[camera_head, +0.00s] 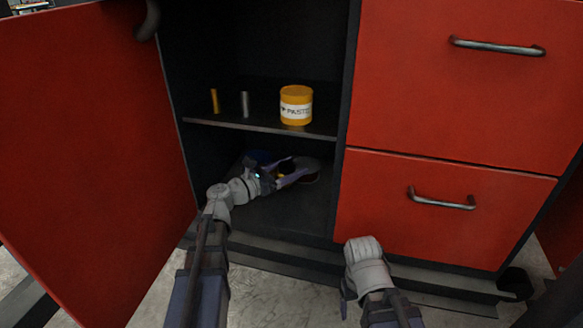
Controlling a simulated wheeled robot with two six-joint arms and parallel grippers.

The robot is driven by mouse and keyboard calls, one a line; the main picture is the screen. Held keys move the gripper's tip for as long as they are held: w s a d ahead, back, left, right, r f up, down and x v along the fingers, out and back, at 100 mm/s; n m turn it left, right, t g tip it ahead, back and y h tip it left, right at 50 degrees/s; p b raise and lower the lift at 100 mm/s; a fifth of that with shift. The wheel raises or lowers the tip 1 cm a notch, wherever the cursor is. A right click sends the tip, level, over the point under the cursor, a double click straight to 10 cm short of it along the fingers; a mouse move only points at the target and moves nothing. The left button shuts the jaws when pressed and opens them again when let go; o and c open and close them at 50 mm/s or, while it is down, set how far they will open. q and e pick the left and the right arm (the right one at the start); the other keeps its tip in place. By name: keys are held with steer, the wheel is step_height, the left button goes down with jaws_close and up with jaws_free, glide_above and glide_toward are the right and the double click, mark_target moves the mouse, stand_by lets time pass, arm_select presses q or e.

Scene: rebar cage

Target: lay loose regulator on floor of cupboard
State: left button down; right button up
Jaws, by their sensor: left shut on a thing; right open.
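The open cupboard has a dark lower compartment, and its floor (285,217) is bare toward the front. My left gripper (287,173) reaches into this compartment, below the shelf. It is shut on a small brass-and-dark thing (281,168), which I take to be the regulator; the fingers hide much of it. I cannot tell whether it touches the floor. A dark reddish round thing (311,177) is just right of and behind the fingers. My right gripper (345,291) is outside, low in front of the drawers; it is open, mostly hidden by its wrist.
A yellow paste tub (296,104), a brass cylinder (214,101) and a grey cylinder (245,104) stand on the shelf (262,126). A blue thing (259,156) is behind my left wrist. The red door (90,150) stands open at left; closed red drawers (440,225) are at right.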

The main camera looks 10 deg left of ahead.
arm_select(q)
steer(key=shift+f+b, duration=2.75)
steer(key=shift+f, duration=0.2)
steer(key=shift+f+b, duration=0.5)
steer(key=shift+f, duration=0.05)
jaws_free()
steer(key=shift+v, duration=3.95)
